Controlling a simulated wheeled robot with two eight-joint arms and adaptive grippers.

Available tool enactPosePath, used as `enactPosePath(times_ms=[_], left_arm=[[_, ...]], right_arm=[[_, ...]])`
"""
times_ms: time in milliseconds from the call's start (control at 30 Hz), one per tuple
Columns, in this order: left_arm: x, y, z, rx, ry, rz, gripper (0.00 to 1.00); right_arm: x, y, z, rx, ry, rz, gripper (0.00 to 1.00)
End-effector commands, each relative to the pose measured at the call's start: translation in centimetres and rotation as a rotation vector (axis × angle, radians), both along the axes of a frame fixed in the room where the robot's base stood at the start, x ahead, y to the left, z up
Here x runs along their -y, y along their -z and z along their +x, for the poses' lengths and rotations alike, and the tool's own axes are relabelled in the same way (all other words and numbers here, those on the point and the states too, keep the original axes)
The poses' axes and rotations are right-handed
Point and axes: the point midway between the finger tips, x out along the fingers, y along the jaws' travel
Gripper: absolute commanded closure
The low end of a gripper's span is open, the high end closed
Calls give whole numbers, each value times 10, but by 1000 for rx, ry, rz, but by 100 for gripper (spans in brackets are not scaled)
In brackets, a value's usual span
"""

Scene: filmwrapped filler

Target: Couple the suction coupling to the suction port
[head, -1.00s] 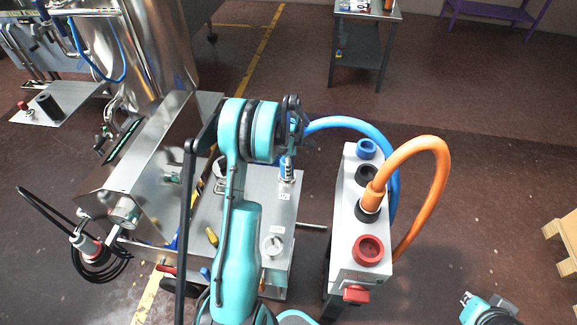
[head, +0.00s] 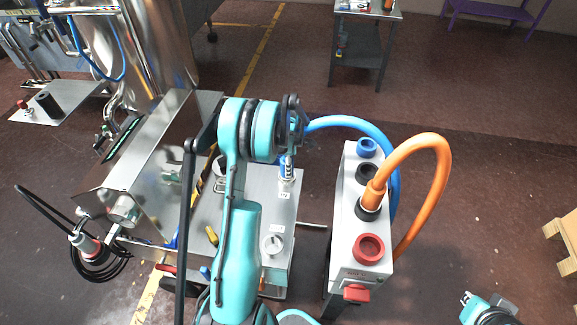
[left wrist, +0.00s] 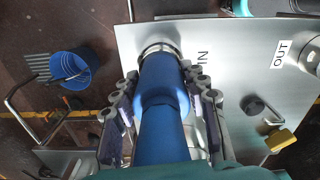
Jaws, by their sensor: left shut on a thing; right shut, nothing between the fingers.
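My left gripper (head: 294,122) is shut on the blue suction coupling (left wrist: 160,92). In the left wrist view its fingers (left wrist: 160,78) lie on both sides of the blue body. The coupling's far end meets the metal ring of the suction port (left wrist: 157,48), beside the "IN" label on the steel plate. The two look in line and touching; whether they are locked cannot be told. In the head view a short piece of the coupling (head: 287,165) shows below the gripper, above the port. My right gripper (head: 474,301) is shut and empty at the lower right, apart from everything.
A grey stand (head: 345,225) with blue, black and red sockets stands right of the pump plate (head: 270,205). A thick orange hose (head: 440,180) arches from it, and a blue hose (head: 345,122) runs behind it. A steel housing (head: 150,165) stands left.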

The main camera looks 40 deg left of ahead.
Motion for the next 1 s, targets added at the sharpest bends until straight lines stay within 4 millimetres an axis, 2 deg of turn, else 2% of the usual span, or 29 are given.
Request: enactPosePath(times_ms=[300,333,400,433,767,867,1000], left_arm=[[0,2,-1,-2,0,-1,100],[0,2,-1,-2,0,-1,54],[0,2,-1,-2,0,-1,36],[0,2,-1,-2,0,-1,32],[0,0,0,-1,0,-1,32],[0,-10,0,-1,0,-1,32],[0,-36,0,-1,0,-1,32]], right_arm=[[0,1,0,0,0,0,100],[0,1,0,0,0,0,100],[0,1,0,0,0,0,100],[0,1,0,0,0,0,100],[0,1,0,0,0,0,100],[0,1,0,0,0,0,100],[0,1,0,0,0,0,100]])
